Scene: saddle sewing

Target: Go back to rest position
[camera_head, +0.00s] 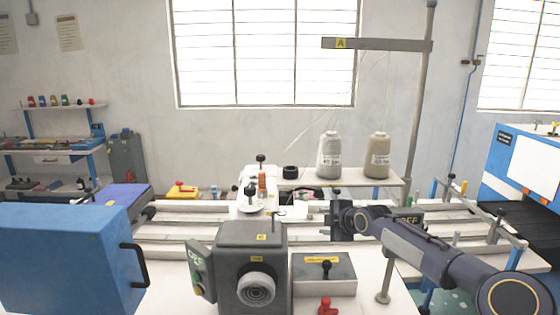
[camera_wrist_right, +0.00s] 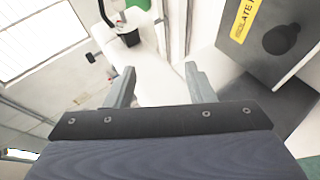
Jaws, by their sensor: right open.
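My right arm comes in from the right in the head view and reaches over the sewing table. Its gripper end (camera_head: 342,222) is near the middle of the table, to the right of the white sewing machine (camera_head: 250,180); its fingertips are hard to make out there. In the right wrist view my right gripper (camera_wrist_right: 161,85) shows two grey fingers apart with nothing held between them. A white machine part (camera_wrist_right: 150,60) lies beyond the fingers. My left gripper is not in view.
A grey control box (camera_head: 255,265) and a smaller grey box with a black knob (camera_head: 325,272) stand in front. A blue cabinet (camera_head: 70,260) is at the left. Two thread cones, grey (camera_head: 329,155) and beige (camera_head: 377,155), stand behind. A thread stand pole (camera_head: 418,110) rises at the right.

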